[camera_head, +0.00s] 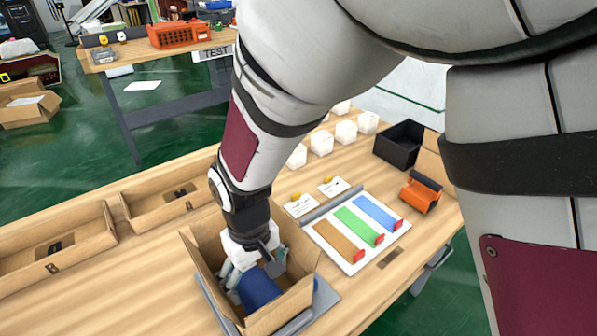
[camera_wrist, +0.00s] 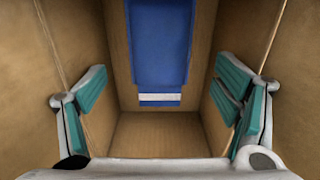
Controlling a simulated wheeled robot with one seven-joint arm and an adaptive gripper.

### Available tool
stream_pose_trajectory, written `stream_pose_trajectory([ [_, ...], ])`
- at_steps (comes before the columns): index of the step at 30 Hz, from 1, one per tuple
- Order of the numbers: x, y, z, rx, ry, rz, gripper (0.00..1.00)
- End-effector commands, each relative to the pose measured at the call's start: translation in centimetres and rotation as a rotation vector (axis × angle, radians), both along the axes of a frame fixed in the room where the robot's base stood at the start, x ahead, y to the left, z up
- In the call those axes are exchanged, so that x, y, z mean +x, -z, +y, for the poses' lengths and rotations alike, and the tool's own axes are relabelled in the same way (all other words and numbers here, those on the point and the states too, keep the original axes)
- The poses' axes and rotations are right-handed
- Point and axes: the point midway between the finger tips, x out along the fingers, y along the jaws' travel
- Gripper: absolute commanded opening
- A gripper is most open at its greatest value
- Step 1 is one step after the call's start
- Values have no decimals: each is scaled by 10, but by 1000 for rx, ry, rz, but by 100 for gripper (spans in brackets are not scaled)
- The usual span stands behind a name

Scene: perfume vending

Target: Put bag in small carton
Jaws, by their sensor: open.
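The small carton (camera_head: 205,268) stands open on the near part of the table. A blue bag (camera_head: 257,288) lies inside it; in the wrist view the blue bag (camera_wrist: 160,45) is at the far side of the carton, with a white strip near its lower end. The carton's brown walls and floor (camera_wrist: 158,133) surround it in the wrist view. My gripper (camera_head: 256,262) reaches down into the carton. In the wrist view my gripper (camera_wrist: 158,105) has its teal-padded fingers spread wide with nothing between them, and the bag is beyond them.
Low cardboard trays (camera_head: 165,198) lie to the left on the table. A white board with coloured strips (camera_head: 352,232), an orange object (camera_head: 421,192) and a black bin (camera_head: 401,147) are to the right. White containers (camera_head: 321,143) stand behind. The carton walls are close around my gripper.

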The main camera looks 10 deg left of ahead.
Motion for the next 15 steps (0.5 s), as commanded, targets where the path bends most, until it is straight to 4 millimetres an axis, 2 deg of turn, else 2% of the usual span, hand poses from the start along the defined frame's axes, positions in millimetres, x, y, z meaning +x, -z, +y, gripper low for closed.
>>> stream_pose_trajectory([
  [3, 1, -29, 1, 5, 1, -5, 83],
  [9, 0, -67, 1, 4, 0, -3, 83],
  [15, 0, -88, 0, 1, 0, -1, 83],
])
